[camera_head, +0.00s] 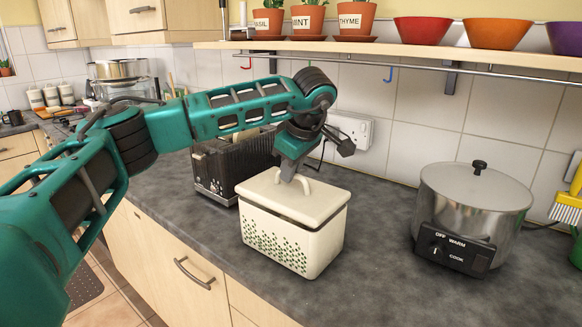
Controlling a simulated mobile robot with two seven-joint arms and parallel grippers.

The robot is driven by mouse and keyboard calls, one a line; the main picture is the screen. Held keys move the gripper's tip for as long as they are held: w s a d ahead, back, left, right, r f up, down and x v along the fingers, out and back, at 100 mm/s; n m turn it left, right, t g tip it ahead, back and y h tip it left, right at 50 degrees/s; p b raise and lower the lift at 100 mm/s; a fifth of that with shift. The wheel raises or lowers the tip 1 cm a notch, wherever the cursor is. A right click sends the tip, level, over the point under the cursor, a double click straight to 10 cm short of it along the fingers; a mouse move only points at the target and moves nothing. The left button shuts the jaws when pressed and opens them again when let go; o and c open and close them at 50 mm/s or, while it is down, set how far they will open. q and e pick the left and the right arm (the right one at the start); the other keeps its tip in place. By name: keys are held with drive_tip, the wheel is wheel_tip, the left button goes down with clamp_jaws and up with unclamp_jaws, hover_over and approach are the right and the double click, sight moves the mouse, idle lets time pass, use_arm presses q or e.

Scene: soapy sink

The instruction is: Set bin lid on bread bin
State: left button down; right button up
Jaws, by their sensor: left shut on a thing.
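The cream bin lid (262,193) is at the top of the cream bread bin (325,245), lined up over its opening. The bin stands upright on the counter and has a green leaf pattern on its front. A thin dark line shows under the lid's front edge, and I cannot tell whether the lid is fully seated. My left gripper (289,176) points down from above and is shut on the lid's arched handle (303,184). My right gripper is not in view.
A dark toaster (212,170) stands close behind the bin on the left. A steel cooker (476,205) is on the right, with clear grey counter (378,225) between. A shelf (400,50) with potted herbs and bowls runs above.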

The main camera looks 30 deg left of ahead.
use_arm(q)
drive_tip(key=shift+f, duration=0.6)
drive_tip(key=c, duration=1.1)
unclamp_jaws()
drive_tip(key=v, duration=1.3)
